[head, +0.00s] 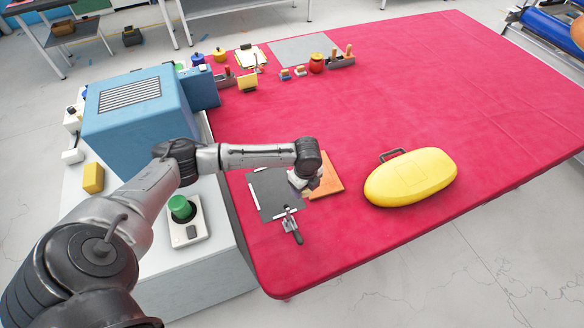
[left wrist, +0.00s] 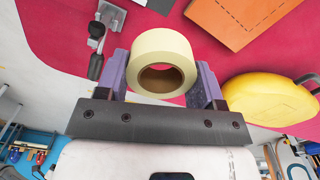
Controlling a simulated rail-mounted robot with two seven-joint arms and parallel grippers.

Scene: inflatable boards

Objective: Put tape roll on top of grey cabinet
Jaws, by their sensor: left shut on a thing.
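My left gripper (head: 306,184) is above the red table, over the edges of a dark grey sheet and an orange sheet. In the left wrist view its two purple fingers (left wrist: 162,84) are shut on a cream tape roll (left wrist: 162,52), one finger on each side, with the roll's hole facing the camera. In the head view the roll cannot be told apart from the hand. A light grey cabinet (head: 205,280) stands against the table's left side, partly hidden by my left arm. My right gripper is not in view.
A blue machine (head: 150,125), a yellow block (head: 93,178) and a green-button box (head: 184,222) stand on the cabinet. A yellow case (head: 410,178), orange sheet (head: 328,172), dark sheet (head: 268,195) and clamp-like tool (head: 291,226) lie on the table (head: 420,90). Its right side is clear.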

